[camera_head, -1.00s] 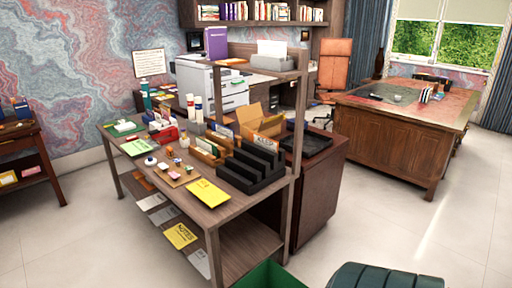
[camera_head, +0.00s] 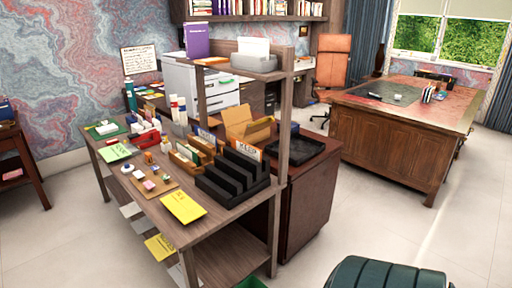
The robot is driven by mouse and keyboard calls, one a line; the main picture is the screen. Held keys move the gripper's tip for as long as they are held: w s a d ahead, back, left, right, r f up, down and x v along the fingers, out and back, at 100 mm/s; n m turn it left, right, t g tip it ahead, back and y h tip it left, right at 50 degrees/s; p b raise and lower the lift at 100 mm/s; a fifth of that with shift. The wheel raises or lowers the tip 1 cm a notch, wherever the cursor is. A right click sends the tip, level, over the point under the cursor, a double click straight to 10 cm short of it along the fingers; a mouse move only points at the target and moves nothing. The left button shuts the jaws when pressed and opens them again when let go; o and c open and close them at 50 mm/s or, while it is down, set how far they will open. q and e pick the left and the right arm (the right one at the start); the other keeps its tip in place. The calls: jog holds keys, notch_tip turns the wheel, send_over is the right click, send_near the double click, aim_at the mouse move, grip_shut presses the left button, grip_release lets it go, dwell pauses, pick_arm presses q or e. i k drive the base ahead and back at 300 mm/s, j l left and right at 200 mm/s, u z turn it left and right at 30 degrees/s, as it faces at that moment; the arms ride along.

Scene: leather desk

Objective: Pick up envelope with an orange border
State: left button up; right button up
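I cannot clearly make out an envelope with an orange border. A white paper or envelope (camera_head: 254,48) stands in a grey holder (camera_head: 255,64) on the raised shelf. A small card with lettering and some orange (camera_head: 248,152) stands by the black slotted sorter (camera_head: 232,178) on the wooden desk (camera_head: 178,228); I cannot tell if it is an envelope. A yellow pad (camera_head: 183,207) lies flat near the desk's front edge. Neither of my grippers is in view.
A green leather chair (camera_head: 388,274) stands at the bottom right. A large wooden desk (camera_head: 385,150) is at the back right, with an orange chair (camera_head: 335,70) beside it. Pale floor (camera_head: 345,215) is clear between them. A shelf (camera_head: 215,255) runs under the nearer desk.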

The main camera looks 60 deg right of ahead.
aim_at(254, 153)
jog(key=l, duration=4.75)
